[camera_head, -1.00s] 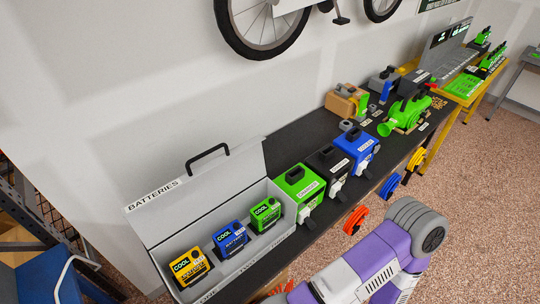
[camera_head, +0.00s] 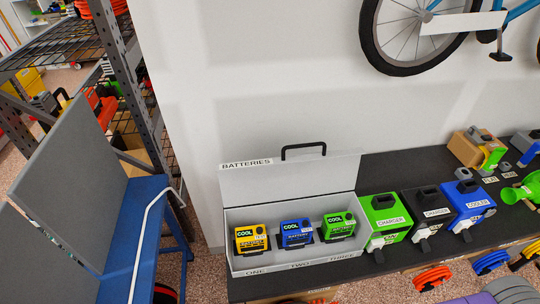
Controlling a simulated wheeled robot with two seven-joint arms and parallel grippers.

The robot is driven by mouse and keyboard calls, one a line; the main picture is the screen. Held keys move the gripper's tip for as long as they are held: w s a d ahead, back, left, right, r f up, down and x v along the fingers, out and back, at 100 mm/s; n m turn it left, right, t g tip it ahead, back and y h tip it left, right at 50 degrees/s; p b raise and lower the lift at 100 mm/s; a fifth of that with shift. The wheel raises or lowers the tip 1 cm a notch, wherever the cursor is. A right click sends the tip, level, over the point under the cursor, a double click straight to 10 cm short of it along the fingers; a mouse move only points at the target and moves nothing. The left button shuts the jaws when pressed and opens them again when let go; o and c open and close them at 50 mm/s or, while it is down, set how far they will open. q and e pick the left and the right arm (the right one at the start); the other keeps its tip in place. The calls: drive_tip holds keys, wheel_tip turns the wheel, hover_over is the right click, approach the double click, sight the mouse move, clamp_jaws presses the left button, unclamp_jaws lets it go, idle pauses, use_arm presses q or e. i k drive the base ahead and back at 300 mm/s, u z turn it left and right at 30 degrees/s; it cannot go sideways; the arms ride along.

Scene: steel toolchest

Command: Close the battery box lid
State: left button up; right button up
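The battery box (camera_head: 240,270) is a light grey box at the left end of the dark workbench, with slots marked ONE, TWO and THREE. Its lid (camera_head: 290,180) stands open against the wall, with a black handle (camera_head: 303,147) on its upper edge and a BATTERIES label. A yellow battery (camera_head: 251,239), a blue battery (camera_head: 296,233) and a green battery (camera_head: 337,226) stand in the box from left to right. Neither of my grippers shows in this view. Only a part of my own arm shows at the lower right edge.
Green (camera_head: 385,217), black (camera_head: 428,215) and blue (camera_head: 468,205) charger or cooler units stand right of the box. A blue cart (camera_head: 135,215) and a metal shelf rack (camera_head: 125,75) are at the left. Coloured rings hang along the bench's front.

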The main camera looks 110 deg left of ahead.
sight(293, 175)
drive_tip(key=z, duration=6)
drive_tip(key=k, duration=0.8)
drive_tip(key=z, duration=1.15)
